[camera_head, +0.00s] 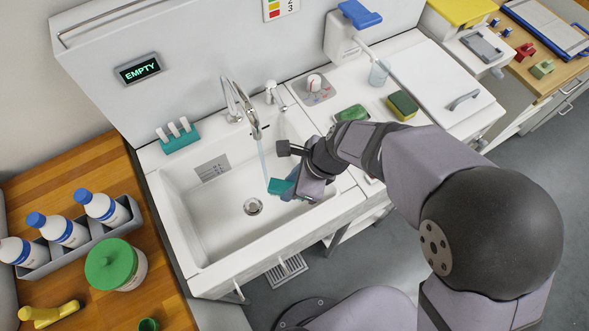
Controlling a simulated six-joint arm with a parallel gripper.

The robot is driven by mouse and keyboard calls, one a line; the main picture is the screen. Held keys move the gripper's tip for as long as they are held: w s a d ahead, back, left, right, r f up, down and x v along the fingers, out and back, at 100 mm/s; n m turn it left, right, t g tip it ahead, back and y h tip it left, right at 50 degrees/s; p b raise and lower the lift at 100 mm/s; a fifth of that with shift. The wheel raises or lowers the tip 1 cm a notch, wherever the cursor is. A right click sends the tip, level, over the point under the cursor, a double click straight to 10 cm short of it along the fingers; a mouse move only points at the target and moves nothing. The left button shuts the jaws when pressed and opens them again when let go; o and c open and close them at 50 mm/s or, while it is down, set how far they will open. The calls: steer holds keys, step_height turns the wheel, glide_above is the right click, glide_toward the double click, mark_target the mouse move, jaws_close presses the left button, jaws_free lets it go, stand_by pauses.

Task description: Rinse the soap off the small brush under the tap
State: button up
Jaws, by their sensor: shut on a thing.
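My gripper (296,188) is over the right part of the white sink (199,230), shut on a small teal thing, which looks like the small brush (279,186). Much of the brush is hidden by the gripper, and soap on it is too small to make out. The chrome tap (240,100) stands at the back of the sink. A thin stream of water (263,160) runs down from its spout and meets the left end of the brush, or passes just beside it; I cannot tell which.
A lever (273,93) stands right of the tap. A teal holder with white pegs (180,141) sits on the back left rim. On the right counter are a green pad (352,113), a sponge (402,106) and a glass (379,73). Bottles (103,209) stand on the left.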

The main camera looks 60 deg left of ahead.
steer(key=w+a+f+p, duration=0.1)
steer(key=a+f, duration=0.1)
steer(key=a, duration=0.8)
steer(key=shift+w+a, duration=0.2)
steer(key=shift+w, duration=0.1)
steer(key=shift+w, duration=0.1)
stand_by(0.5)
